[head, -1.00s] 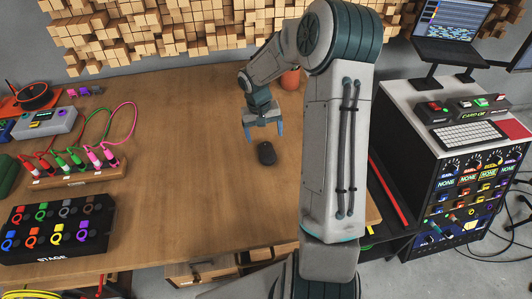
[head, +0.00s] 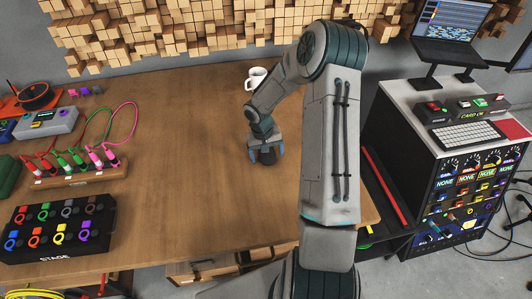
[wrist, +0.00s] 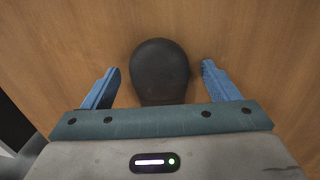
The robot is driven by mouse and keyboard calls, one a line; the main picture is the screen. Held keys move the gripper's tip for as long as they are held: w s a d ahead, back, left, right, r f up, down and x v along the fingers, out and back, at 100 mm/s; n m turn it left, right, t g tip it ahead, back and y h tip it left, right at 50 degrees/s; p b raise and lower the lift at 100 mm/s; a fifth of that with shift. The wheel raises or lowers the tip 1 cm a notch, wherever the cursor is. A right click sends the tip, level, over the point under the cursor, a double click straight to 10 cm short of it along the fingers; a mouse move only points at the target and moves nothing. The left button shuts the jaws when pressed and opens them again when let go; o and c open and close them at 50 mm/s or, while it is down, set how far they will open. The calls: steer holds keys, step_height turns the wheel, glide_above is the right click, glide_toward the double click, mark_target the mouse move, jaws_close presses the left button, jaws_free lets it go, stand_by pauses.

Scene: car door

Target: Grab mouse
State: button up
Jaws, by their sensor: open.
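The black computer mouse (wrist: 160,72) lies on the wooden table, and in the wrist view it sits between the two blue fingers of my gripper (wrist: 158,85). The fingers are apart, with a gap of bare wood on each side of the mouse. Its near end is hidden by the gripper body. In the head view my gripper (head: 266,155) is low over the mouse (head: 268,156), which is partly covered by it. I cannot tell how high the fingertips are above the table.
A white mug (head: 256,77) stands at the back of the wooden table (head: 190,120), behind my arm. A cable board (head: 70,174) and a black STAGE box (head: 58,230) are on the left. The table around the mouse is clear.

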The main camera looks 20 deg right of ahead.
steer(key=c, duration=1.1)
steer(key=shift+r, duration=0.2)
